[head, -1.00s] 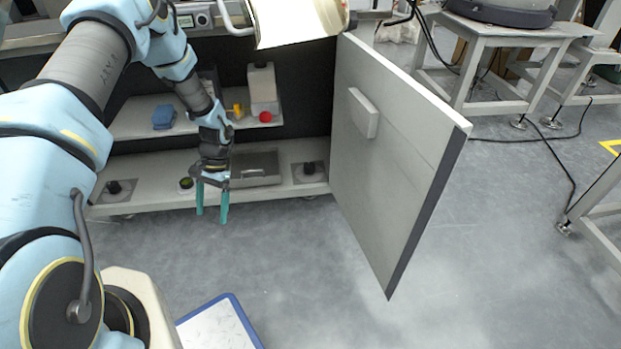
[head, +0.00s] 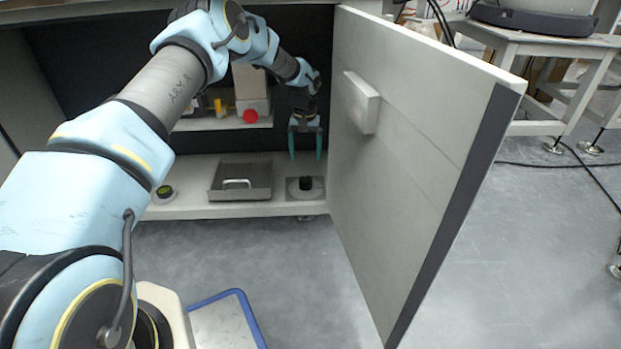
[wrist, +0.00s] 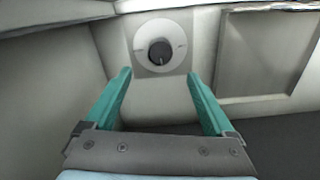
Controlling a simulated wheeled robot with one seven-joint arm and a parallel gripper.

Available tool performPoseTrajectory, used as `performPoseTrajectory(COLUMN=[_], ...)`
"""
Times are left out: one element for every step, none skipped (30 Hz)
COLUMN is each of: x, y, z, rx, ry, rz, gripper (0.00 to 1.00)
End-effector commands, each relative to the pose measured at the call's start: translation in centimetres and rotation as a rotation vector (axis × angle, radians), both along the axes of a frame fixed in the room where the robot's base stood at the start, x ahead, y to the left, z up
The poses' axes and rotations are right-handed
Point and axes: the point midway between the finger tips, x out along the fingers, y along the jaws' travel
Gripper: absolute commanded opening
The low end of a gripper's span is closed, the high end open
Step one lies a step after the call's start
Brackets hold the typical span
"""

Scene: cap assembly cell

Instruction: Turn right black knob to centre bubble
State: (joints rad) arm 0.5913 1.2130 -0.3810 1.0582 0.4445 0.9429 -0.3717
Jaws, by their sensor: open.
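The right black knob (head: 305,184) sits on a light plate at the right end of the cabinet's lower shelf, close to the open door. In the wrist view the knob (wrist: 160,52) stands on a round pale disc with small marks, ahead of my fingertips and between their lines. My gripper (head: 305,157) is open and empty, fingers pointing down, above the knob and apart from it. Its teal fingers also show in the wrist view (wrist: 159,80). The round bubble level (head: 164,191), with a yellow-green face, sits on the left of the same shelf; its bubble is too small to read.
The open cabinet door (head: 400,150) stands close to the right of my gripper. A metal tray or lid with a handle (head: 240,182) lies left of the knob.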

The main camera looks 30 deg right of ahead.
Motion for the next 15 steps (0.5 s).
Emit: performPoseTrajectory(x=[0.0,0.0,0.0,0.0,0.0,-0.1,-0.1,-0.1,-0.1,-0.1,-0.1,-0.1,-0.1,-0.1,-0.1], y=[0.0,0.0,0.1,0.1,0.0,0.0,0.0,0.1,0.1,0.1,0.1,0.1,0.1,0.1,0.0], z=[-0.7,-1.1,-1.7,-2.2,-2.8,-3.5,-4.2,-4.8,-5.6,-6.1,-6.7,-7.4,-7.9,-8.3,-8.8], rx=[0.0,0.001,0.001,0.001,0.0,0.0,0.001,0.001,0.002,0.002,0.002,0.002,0.002,0.001,0.0], ry=[0.0,0.001,0.002,0.002,0.002,0.002,0.003,0.003,0.002,0.002,0.002,0.002,0.002,0.002,0.002], rz=[0.0,0.0,0.0,0.0,0.0,0.001,0.001,0.0,0.0,0.0,0.0,-0.001,-0.001,-0.001,-0.001], gripper=[0.89,0.89,0.89,0.89,0.89,0.89,0.89,0.89,0.89,0.89,0.89,0.89,0.89,0.89,0.89])
